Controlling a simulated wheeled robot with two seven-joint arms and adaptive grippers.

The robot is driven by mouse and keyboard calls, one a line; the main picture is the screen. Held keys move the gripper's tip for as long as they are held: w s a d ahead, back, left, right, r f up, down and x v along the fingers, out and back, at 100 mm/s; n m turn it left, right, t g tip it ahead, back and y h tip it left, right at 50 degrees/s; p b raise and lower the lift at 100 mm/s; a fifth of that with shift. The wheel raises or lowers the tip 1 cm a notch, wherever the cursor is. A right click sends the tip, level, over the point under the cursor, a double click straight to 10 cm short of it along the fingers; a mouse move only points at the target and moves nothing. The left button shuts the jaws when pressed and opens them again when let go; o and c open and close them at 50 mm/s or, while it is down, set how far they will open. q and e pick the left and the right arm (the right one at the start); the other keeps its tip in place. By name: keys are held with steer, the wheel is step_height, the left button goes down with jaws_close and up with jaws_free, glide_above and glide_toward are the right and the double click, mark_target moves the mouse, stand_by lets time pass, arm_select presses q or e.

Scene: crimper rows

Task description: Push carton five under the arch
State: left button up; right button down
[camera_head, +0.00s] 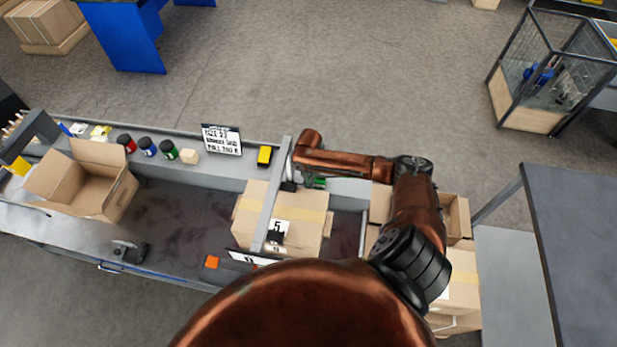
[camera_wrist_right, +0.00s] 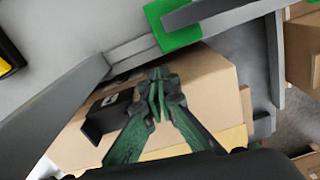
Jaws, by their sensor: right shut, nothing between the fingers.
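Carton five (camera_head: 306,211) is a brown box with yellow tape and a white label marked 5, in the grey trough. The grey arch (camera_head: 271,205) crosses above it, and brown carton shows on both sides of its bar. It also shows in the right wrist view (camera_wrist_right: 205,88), below the fingers. My right gripper (camera_wrist_right: 158,76) has green fingers, shut and empty, in front of the carton; I cannot tell whether they touch it. In the head view my right arm hides most of this gripper. My left gripper is not in view.
An open carton (camera_head: 90,185) stands at the trough's left. Several small jars, a sign (camera_head: 221,139) and a yellow block (camera_head: 264,156) line the back ledge. More boxes (camera_head: 458,285) stand on the right.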

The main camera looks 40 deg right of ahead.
mark_target(307, 189)
steer(key=shift+f, duration=1.4)
steer(key=shift+s, duration=0.1)
steer(key=shift+s+a+r+p, duration=0.1)
steer(key=shift+s+a+p, duration=0.35)
steer(key=shift+a+p, duration=0.45)
steer(key=shift+a, duration=0.1)
step_height(307, 189, up, 10)
steer(key=p, duration=0.9)
steer(key=shift+p, duration=0.4)
steer(key=shift+s, duration=0.1)
